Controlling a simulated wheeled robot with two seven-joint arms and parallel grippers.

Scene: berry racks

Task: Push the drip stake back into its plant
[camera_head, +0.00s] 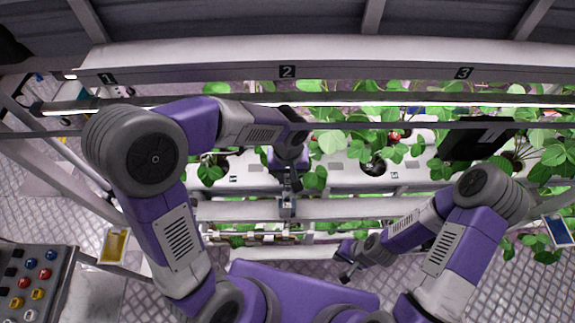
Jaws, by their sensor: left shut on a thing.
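My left gripper (292,184) reaches down over the front edge of the white planting trough (345,177), below label 2. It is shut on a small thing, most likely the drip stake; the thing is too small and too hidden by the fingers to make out. A leafy green plant (314,179) is just right of the gripper. Another plant (211,170) grows from the trough to the left. My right gripper (347,275) hangs low in front of the rack, away from the plants, and its finger gap is not clear.
A rack beam (340,70) with labels 1, 2 and 3 crosses above the plants. A dark panel (470,141) stands among leaves at right. A lower rail (240,211) runs in front. A yellow tray (114,245) and a box of coloured knobs (32,282) are at left.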

